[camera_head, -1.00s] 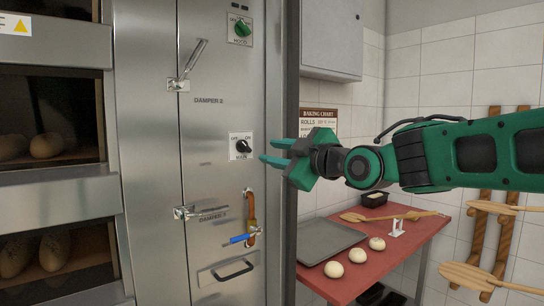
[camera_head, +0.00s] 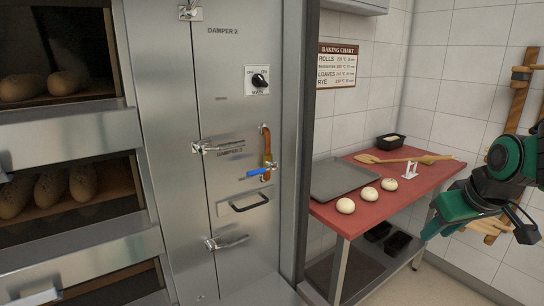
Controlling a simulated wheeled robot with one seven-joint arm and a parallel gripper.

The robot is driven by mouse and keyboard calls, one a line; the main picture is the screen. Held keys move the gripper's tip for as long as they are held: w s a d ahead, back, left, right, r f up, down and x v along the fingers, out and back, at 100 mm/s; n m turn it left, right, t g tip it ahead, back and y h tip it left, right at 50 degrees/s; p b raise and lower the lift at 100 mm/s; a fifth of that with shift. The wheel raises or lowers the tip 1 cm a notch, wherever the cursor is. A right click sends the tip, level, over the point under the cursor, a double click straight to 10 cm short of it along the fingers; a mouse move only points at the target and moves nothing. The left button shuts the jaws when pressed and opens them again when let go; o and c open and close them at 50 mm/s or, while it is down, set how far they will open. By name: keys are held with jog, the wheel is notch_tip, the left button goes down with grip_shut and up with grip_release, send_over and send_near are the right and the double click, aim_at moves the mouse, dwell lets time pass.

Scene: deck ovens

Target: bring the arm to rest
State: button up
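My green arm (camera_head: 506,160) is folded at the right edge of the view. My gripper (camera_head: 440,215) hangs low there, near the right end of the red table (camera_head: 424,184), in front of it in the picture. It appears to hold nothing, but its fingers are seen at an angle and I cannot tell how far apart they are. The rest of the arm is cut off by the picture's edge.
The steel oven front with the MAIN switch (camera_head: 258,80) and a blue-handled valve (camera_head: 259,172) stands left. The table bears a grey tray (camera_head: 345,178), dough balls (camera_head: 368,194), a wooden peel (camera_head: 400,159) and a black tin (camera_head: 391,141). Loaves (camera_head: 52,187) lie inside the ovens.

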jog(key=s+d+f+m+g, duration=0.2)
jog(key=s+f+m+g, duration=0.1)
jog(key=s, duration=0.7)
jog(key=s+d+f+m+g, duration=0.2)
jog(key=s+f+m+g, duration=0.1)
jog(key=s, duration=0.7)
jog(key=shift+s+f+m+y, duration=0.2)
jog(key=shift+f+m+y, duration=0.2)
jog(key=shift+f+m, duration=0.5)
